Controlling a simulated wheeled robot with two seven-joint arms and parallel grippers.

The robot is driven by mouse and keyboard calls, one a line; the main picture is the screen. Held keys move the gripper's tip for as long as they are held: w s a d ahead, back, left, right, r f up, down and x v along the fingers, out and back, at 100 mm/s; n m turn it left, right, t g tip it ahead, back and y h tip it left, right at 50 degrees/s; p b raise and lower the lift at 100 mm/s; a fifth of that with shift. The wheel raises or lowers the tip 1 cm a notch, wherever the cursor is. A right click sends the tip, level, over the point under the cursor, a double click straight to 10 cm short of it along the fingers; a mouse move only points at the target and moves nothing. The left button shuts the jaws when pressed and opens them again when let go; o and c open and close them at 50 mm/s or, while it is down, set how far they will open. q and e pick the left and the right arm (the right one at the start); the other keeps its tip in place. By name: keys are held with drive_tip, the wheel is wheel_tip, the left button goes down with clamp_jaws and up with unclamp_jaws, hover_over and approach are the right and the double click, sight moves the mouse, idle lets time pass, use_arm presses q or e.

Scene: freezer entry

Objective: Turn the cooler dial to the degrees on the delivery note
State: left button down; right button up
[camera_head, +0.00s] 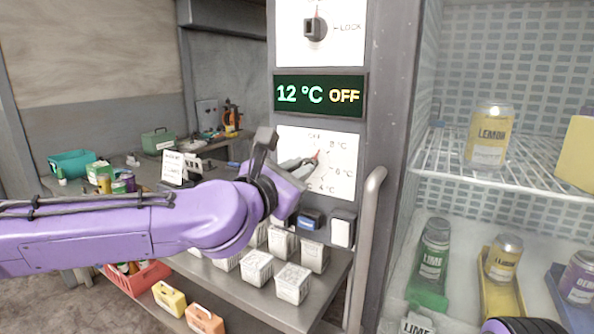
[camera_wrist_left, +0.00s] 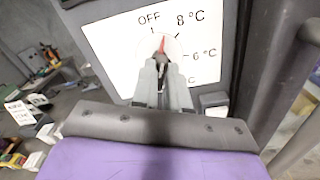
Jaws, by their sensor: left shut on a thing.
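The cooler dial has a red pointer, seen in the head view (camera_head: 317,156) and the left wrist view (camera_wrist_left: 162,44). It sits on a white plate (camera_wrist_left: 110,45) marked OFF, 8 °C, 6 °C and lower values partly hidden by my fingers. The pointer stands up, between OFF and 8 °C. My left gripper (camera_head: 308,166) is shut on the dial, its fingers also showing in the left wrist view (camera_wrist_left: 161,75). The display (camera_head: 320,95) reads 12 °C OFF. A white card (camera_head: 174,168), likely the delivery note, stands on the bench; its writing is too small to read. My right gripper is out of view.
A second knob (camera_head: 315,28) marked LOCK is above the display. A vertical handle (camera_head: 367,240) stands right of the plate. White boxes (camera_head: 293,283) fill the shelf below my arm. The open cooler (camera_head: 520,190) with cans is on the right.

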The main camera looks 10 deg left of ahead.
use_arm(q)
drive_tip(key=m, duration=0.4)
drive_tip(key=shift+m, duration=0.4)
idle(0.4)
drive_tip(key=c, duration=1.1)
unclamp_jaws()
drive_tip(key=shift+f, duration=0.1)
drive_tip(key=shift+c, duration=0.2)
drive_tip(key=b+v, duration=0.1)
drive_tip(key=v, duration=0.9)
drive_tip(key=shift+s+b, duration=0.25)
drive_tip(key=shift+b, duration=0.15)
